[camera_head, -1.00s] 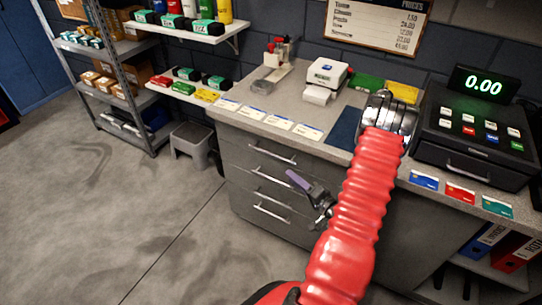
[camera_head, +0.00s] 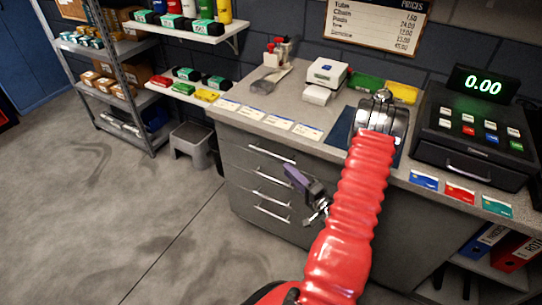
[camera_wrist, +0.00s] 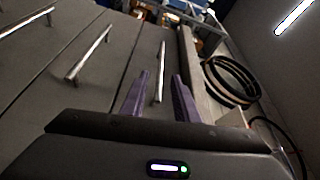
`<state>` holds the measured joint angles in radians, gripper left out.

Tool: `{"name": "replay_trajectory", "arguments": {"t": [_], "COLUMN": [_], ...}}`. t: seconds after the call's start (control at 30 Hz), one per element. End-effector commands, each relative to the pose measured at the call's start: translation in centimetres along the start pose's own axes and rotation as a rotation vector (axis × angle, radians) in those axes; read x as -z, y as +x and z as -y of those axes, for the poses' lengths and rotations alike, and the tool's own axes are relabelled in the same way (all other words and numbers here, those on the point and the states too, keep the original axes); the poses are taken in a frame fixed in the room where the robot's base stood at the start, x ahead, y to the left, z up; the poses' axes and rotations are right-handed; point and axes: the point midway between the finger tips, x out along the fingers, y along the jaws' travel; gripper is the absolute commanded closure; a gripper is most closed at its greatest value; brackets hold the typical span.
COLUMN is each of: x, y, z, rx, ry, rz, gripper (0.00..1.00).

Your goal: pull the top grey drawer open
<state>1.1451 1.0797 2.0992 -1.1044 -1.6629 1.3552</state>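The grey drawer unit (camera_head: 240,178) stands under the counter with several shut drawers, each with a silver bar handle. The top drawer's handle (camera_head: 272,153) is just below the counter edge. My gripper (camera_head: 289,170) is in front of the drawer fronts, right of and a little below that handle in the head view. In the wrist view my gripper (camera_wrist: 160,98) shows two purple fingers, apart and empty. The top handle (camera_wrist: 161,70), the one nearest the counter edge, lies in line with the gap between them. Contact with it cannot be seen.
The counter (camera_head: 345,97) carries a card reader, cards and a cash register (camera_head: 470,135). The counter's edge (camera_wrist: 190,62) runs close beside the fingers in the wrist view. A grey stool (camera_head: 190,145) stands left of the drawers. The floor in front is clear.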

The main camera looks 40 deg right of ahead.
Motion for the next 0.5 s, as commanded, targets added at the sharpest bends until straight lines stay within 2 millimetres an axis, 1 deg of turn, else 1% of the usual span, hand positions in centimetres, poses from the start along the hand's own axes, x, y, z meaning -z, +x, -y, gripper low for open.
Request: {"name": "replay_trajectory", "arguments": {"t": [0.03, 0.37, 0.5], "x": [-0.1, -0.1, -0.1], "y": [0.8, 5.5, 7.7], "z": [0.0, 0.0, 0.0], "rx": [0.001, 0.001, 0.002], "ry": [-0.001, -0.002, -0.002], "rz": [0.004, 0.003, 0.004], "gripper": [0.72, 0.72, 0.72]}}
